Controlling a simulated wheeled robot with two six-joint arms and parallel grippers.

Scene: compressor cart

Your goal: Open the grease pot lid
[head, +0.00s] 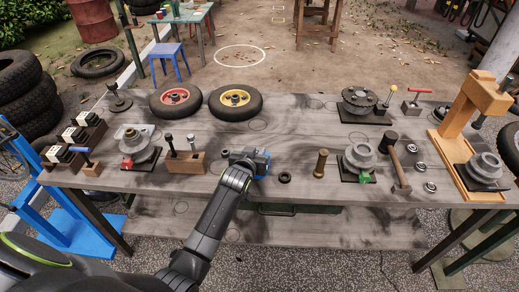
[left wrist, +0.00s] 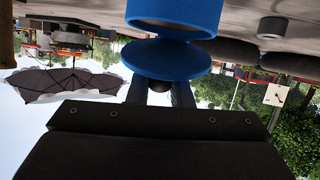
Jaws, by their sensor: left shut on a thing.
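The blue grease pot (head: 262,158) stands near the front middle of the bench, partly hidden behind my left gripper (head: 243,160). In the left wrist view, which looks upside down, the pot's blue body (left wrist: 175,12) is at the top. Its round blue lid (left wrist: 168,60) shows just beside the pot's mouth, on the side toward my fingers. My left gripper (left wrist: 160,93) is shut on the lid's small dark knob (left wrist: 157,86), one finger on each side. My right gripper is not in view.
A wooden block with upright tools (head: 186,162) stands left of the pot. A black ring (head: 285,177) and a brass cylinder (head: 321,162) are to its right. Two wheels (head: 235,102) lie behind. A hammer (head: 396,165) and a wooden press (head: 462,130) stand further right.

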